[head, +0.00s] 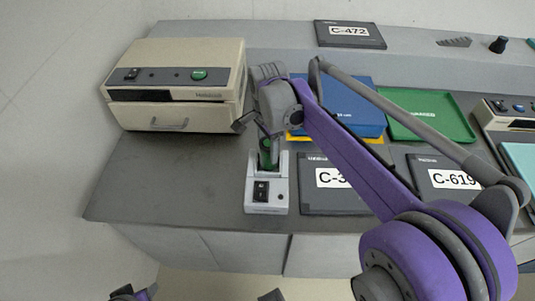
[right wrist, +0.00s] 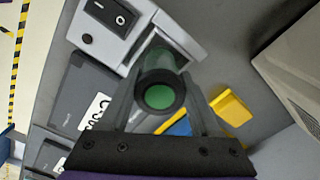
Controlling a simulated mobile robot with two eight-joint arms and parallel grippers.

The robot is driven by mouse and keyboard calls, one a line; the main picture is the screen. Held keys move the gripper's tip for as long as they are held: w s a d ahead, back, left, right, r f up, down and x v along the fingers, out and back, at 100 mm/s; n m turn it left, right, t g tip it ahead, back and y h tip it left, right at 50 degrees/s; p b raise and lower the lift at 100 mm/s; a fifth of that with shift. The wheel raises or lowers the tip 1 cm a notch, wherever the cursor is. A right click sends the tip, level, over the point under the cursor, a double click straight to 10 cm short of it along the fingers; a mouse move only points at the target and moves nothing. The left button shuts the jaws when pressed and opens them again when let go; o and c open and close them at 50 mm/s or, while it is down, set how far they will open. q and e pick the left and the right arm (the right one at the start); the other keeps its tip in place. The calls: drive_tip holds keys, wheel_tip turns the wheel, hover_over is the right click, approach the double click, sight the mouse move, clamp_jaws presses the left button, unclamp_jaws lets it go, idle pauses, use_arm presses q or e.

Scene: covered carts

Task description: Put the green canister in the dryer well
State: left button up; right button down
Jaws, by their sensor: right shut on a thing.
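The green canister (head: 266,156) is in my right gripper (head: 254,128), which is shut on it. In the right wrist view its round green end (right wrist: 160,96) with a dark rim faces the camera between the two fingers. The dryer (head: 266,198) is a small pale grey box with a black rocker switch; it also shows in the right wrist view (right wrist: 118,30). The canister's lower end is at the opening of the dryer's well, between its raised walls. I cannot tell how deep it sits.
A beige machine (head: 172,82) with a green button stands left of the dryer. A dark plate marked C-3 (head: 318,199) lies close on its right. The counter left of the dryer is clear.

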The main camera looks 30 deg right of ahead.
drive_tip(key=shift+f, duration=1.45)
drive_tip(key=shift+f, duration=0.1)
drive_tip(key=shift+c, duration=0.6)
unclamp_jaws()
drive_tip(key=shift+r, duration=0.2)
wheel_tip(320, 180, up, 12)
drive_tip(key=shift+f+p, duration=0.1)
drive_tip(key=shift+p, duration=0.55)
